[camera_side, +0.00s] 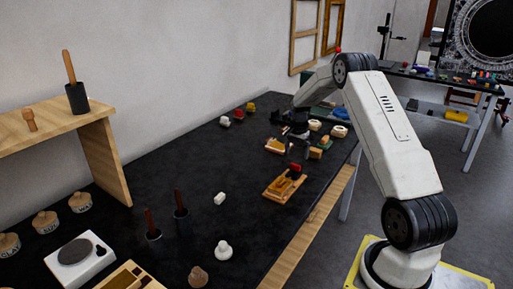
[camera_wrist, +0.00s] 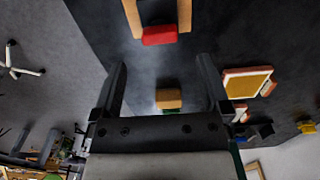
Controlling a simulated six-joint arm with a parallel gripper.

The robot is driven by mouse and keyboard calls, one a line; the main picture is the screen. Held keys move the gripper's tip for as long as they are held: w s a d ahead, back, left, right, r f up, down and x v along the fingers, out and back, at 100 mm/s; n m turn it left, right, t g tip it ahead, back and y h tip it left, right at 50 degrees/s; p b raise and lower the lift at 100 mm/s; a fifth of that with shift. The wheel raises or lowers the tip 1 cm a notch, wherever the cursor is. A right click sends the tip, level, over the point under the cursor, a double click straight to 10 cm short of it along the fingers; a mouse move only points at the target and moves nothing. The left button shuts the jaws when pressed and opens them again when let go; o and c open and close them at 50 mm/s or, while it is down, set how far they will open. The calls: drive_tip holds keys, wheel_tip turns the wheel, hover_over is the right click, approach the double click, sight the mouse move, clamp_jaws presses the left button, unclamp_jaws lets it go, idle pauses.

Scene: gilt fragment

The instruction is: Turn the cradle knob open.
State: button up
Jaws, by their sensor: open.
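A wooden cradle (camera_side: 272,191) with a red knob (camera_side: 294,171) lies on the dark bench, toward its right edge. In the wrist view the cradle (camera_wrist: 184,12) is at the top edge, partly cut off, and the red knob (camera_wrist: 160,36) faces me. My gripper (camera_side: 298,150) is beyond the cradle in the side view, apart from the knob. In the wrist view my gripper (camera_wrist: 163,70) has its two fingers spread with nothing between the tips. How the knob is turned cannot be told.
A framed yellow piece (camera_wrist: 247,83) lies right of my fingers, and a small tan block (camera_wrist: 168,98) shows between them. A white block (camera_side: 219,198) and two dark-based, brown-handled tools (camera_side: 181,205) stand left of the cradle. The bench between them is clear.

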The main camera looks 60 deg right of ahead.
drive_tip(key=shift+r, duration=1.05)
drive_tip(key=shift+a, duration=0.1)
drive_tip(key=a+r+n+t, duration=0.15)
drive_tip(key=a+n, duration=0.35)
drive_tip(key=a, duration=0.7)
drive_tip(key=a+r+n, duration=0.2)
drive_tip(key=a+n, duration=0.3)
drive_tip(key=a, duration=0.6)
drive_tip(key=s+a+n+t, duration=0.1)
drive_tip(key=s+a+n, duration=0.7)
drive_tip(key=s+a, duration=0.4)
drive_tip(key=a, duration=0.3)
drive_tip(key=shift+a, duration=0.25)
